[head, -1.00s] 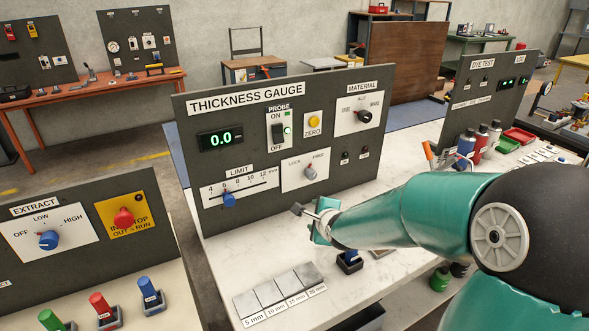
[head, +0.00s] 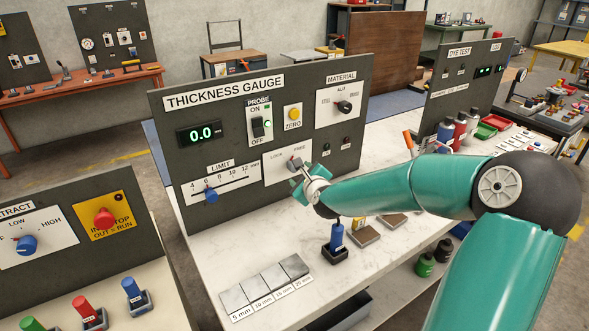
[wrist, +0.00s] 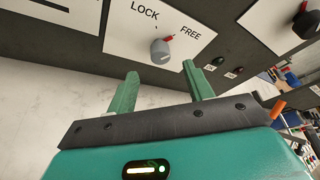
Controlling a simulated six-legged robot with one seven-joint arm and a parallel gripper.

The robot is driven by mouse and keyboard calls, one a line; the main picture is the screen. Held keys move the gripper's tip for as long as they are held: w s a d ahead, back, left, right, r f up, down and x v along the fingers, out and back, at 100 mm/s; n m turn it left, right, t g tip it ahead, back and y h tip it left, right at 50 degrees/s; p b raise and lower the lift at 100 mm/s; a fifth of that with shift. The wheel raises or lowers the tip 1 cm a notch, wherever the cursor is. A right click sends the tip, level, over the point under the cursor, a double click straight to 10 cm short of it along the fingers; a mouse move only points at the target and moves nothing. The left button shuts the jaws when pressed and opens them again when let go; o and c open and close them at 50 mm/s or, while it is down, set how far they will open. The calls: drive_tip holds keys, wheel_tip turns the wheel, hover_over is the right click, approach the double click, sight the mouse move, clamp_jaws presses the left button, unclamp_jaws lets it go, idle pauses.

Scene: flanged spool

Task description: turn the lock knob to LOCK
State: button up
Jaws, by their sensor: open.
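The lock knob (wrist: 161,50) is a grey dial with a red pointer on a white plate (wrist: 140,25) marked LOCK and FREE. In the wrist view its pointer aims up and right, toward FREE. In the head view the knob (head: 294,163) sits low on the thickness gauge panel, just beyond my gripper (head: 304,177). In the wrist view my gripper (wrist: 160,86) is open, with its two green fingers below the knob, one to each side. Nothing is between the fingers, and they look apart from the knob. In the head view the fingers are partly hidden by my wrist.
The thickness gauge panel (head: 235,130) also carries a blue limit slider (head: 211,195), a probe switch (head: 258,127), a yellow zero button (head: 294,114) and a material knob (head: 344,106). A blue-handled item (head: 336,240) and metal blocks (head: 268,283) stand on the white bench below my arm.

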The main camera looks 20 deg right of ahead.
sight(292, 166)
drive_tip(key=x, duration=0.7)
drive_tip(key=shift+w, duration=0.2)
drive_tip(key=shift+f, duration=0.1)
drive_tip(key=c, duration=1)
